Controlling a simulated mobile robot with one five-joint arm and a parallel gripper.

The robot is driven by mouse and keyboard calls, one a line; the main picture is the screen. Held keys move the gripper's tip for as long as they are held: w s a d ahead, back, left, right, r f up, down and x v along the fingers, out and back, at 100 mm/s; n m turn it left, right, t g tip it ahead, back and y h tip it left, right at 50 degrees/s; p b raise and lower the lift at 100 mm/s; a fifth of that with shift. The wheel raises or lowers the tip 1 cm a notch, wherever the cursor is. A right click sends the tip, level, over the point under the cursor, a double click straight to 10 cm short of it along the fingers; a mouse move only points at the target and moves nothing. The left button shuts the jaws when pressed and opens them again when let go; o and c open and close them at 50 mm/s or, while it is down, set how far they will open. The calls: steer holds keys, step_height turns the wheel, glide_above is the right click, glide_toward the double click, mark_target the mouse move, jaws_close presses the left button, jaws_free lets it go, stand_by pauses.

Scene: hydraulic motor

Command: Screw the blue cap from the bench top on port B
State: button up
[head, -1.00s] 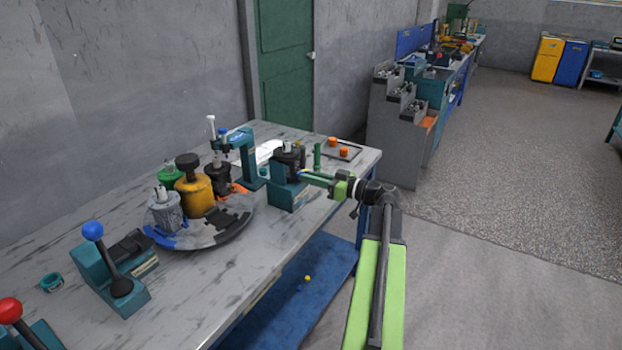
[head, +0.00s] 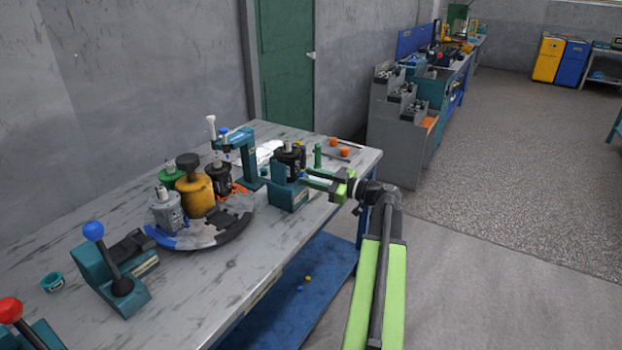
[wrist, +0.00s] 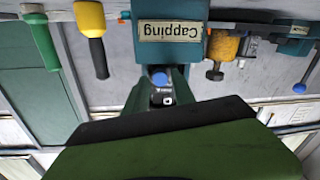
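My gripper (head: 308,178) is at the front of the teal capping station (head: 284,197), its fingers apart. The blue cap (wrist: 159,78) shows between the fingertips in the wrist view, in front of the station below its "Capping" plate (wrist: 170,31). In the head view a bit of blue (head: 303,175) shows at the fingertips. A dark motor (head: 290,160) stands in the station. Port B itself is hidden, and I cannot tell whether the cap is seated on it.
A turntable (head: 190,240) with several motors stands left of the station. A green-handled tool (head: 318,156) stands upright behind my gripper, near a tray with orange caps (head: 345,152). A yellow piece (head: 308,278) and a small blue piece (head: 300,289) lie on the blue lower shelf.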

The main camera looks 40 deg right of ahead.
steer(key=n, duration=0.5)
steer(key=shift+s+r+n, duration=0.1)
steer(key=shift+n, duration=0.3)
steer(key=shift+d+f+b, duration=0.2)
steer(key=shift+d+b, duration=0.15)
steer(key=shift+b, duration=0.05)
steer(key=shift+d+f, duration=0.1)
steer(key=c, duration=0.4)
steer(key=shift+d+f, duration=0.15)
steer(key=shift+f, duration=0.05)
steer(key=shift+c, duration=1.3)
steer(key=shift+r, duration=0.1)
jaws_close()
steer(key=o, duration=0.7)
jaws_free()
steer(key=shift+w+a, duration=0.2)
steer(key=shift+a, duration=0.05)
steer(key=shift+c, duration=0.2)
